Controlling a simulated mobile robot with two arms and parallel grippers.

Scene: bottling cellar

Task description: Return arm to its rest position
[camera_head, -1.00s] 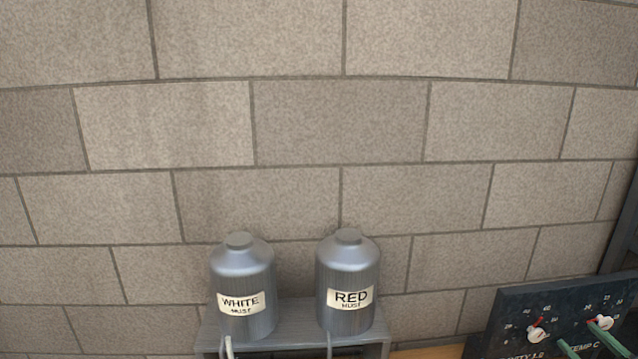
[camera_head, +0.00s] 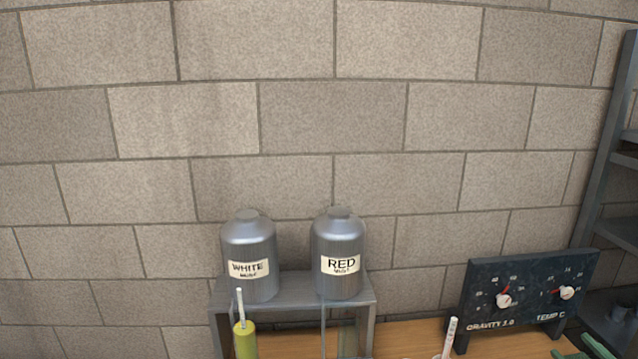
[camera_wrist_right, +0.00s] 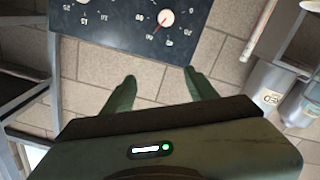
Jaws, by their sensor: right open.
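My right gripper (camera_head: 580,349) shows at the bottom right of the head view as two green fingers, below and right of the dial panel. In the right wrist view its fingers (camera_wrist_right: 160,80) are spread apart with nothing between them. The dark dial panel (camera_head: 527,295), with gravity and temperature dials, stands on the wooden bench. The panel also shows beyond the fingers in the right wrist view (camera_wrist_right: 110,20). My left gripper is in neither view.
Grey tanks marked white (camera_head: 249,285) and red (camera_head: 338,250) stand on a metal stand (camera_head: 292,285). A yellow-green cylinder (camera_head: 245,345) with a white stick is in front. A white stick (camera_head: 450,338) stands near the panel. Metal shelving (camera_head: 592,190) is at right.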

